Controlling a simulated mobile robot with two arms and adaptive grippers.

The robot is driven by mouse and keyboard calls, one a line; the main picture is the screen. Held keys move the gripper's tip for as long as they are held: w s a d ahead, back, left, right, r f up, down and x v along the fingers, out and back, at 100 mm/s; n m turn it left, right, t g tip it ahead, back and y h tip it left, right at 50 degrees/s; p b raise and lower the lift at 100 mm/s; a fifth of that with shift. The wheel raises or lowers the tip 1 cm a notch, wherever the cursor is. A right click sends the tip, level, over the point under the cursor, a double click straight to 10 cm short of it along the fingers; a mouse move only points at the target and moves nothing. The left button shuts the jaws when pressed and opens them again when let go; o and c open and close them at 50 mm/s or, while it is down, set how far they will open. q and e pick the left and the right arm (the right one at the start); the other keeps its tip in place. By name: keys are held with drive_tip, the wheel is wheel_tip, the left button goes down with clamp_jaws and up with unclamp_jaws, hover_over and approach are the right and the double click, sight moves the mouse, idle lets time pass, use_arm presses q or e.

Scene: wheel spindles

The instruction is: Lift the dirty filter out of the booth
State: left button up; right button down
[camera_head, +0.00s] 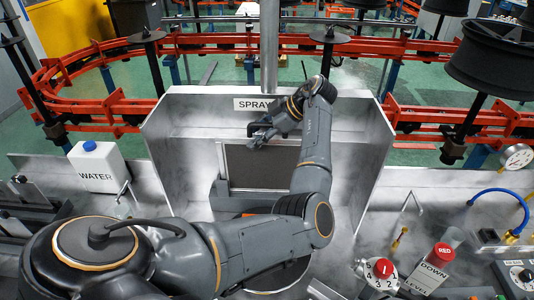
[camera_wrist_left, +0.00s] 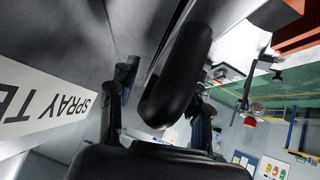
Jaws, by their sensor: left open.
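The filter (camera_head: 262,168) is a dark grey rectangular panel in a pale frame. It stands upright against the back wall of the spray booth (camera_head: 365,155) in the head view. My left gripper (camera_head: 258,131) is open and empty, in front of the booth's back wall near the filter's upper edge, below the spray sign. From this angle I cannot tell whether it touches the filter. My left arm hides part of the filter's right side and the booth floor. In the left wrist view dark gripper parts fill the middle, and the filter cannot be made out. My right gripper is not in view.
A vertical metal pole (camera_head: 269,50) rises behind the sign (camera_head: 255,104). A white water container (camera_head: 98,166) stands left of the booth. Orange conveyor rails (camera_head: 95,112) run behind.

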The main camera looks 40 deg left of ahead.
use_arm(q)
drive_tip(key=shift+d, duration=0.1)
clamp_jaws()
drive_tip(key=shift+r, duration=0.15)
drive_tip(key=shift+w+r, duration=0.1)
